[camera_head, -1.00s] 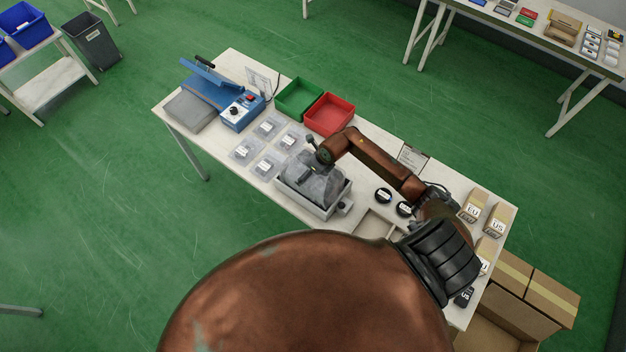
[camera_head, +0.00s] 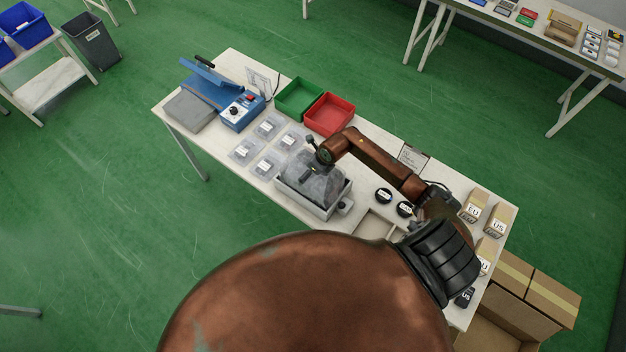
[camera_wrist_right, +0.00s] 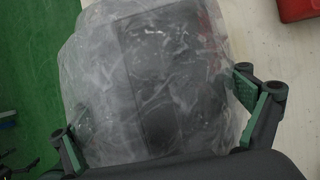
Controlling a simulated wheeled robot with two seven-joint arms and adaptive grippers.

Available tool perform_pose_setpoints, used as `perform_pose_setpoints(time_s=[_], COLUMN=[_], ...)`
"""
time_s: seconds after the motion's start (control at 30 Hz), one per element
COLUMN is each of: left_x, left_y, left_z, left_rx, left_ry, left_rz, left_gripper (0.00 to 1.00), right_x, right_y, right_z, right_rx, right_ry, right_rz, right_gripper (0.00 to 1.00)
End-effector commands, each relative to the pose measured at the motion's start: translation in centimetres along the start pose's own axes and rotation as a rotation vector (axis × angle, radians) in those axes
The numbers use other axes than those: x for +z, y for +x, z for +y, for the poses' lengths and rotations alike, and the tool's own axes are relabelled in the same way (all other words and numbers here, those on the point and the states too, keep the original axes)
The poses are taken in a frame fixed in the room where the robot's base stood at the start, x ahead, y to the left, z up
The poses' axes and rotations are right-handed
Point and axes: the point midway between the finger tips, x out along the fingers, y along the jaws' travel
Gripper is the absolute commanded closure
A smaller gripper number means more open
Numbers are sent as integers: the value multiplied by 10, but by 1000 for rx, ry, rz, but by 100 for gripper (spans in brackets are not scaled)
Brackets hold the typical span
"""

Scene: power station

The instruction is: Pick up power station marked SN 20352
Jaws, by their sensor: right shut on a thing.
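A dark block in a clear, wrinkled plastic bag (camera_head: 328,182), likely the power station, is at a light grey open box (camera_head: 318,207) near the table's front edge. In the right wrist view the bagged block (camera_wrist_right: 150,85) fills the middle. My right gripper (camera_wrist_right: 160,120) is shut on it, with one green-padded finger on each side. In the head view the right gripper (camera_head: 309,172) reaches down onto the bag from the right arm. No SN 20352 marking is readable. Whether the block is clear of the box cannot be told. My left gripper is not in view.
Several small labelled bags (camera_head: 265,165) lie left of the box. A green bin (camera_head: 299,112) and a red bin (camera_head: 345,101) stand behind. A blue sealer (camera_head: 238,112) is at the far left. Black round items (camera_head: 383,195) and EU/US cartons (camera_head: 497,226) lie right.

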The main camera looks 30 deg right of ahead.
Motion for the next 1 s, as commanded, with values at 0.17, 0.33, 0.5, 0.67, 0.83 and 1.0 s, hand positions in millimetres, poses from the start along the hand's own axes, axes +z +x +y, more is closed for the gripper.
perform_pose_setpoints(time_s=[0.17,0.33,0.5,0.67,0.83,1.0], left_x=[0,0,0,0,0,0], left_y=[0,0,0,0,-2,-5], left_z=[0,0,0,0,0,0], left_rx=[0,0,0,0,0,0], left_ry=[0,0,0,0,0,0], left_rz=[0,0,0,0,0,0], left_gripper=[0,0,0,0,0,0], right_x=[0,0,0,6,6,11], right_y=[0,0,0,-3,-4,-13], right_z=[0,0,0,0,0,-1], right_rx=[1,1,1,0,0,-1], right_ry=[0,0,0,-1,-1,-3], right_rz=[0,1,1,-11,-11,-14], right_gripper=[38,50,61,64,64,64])
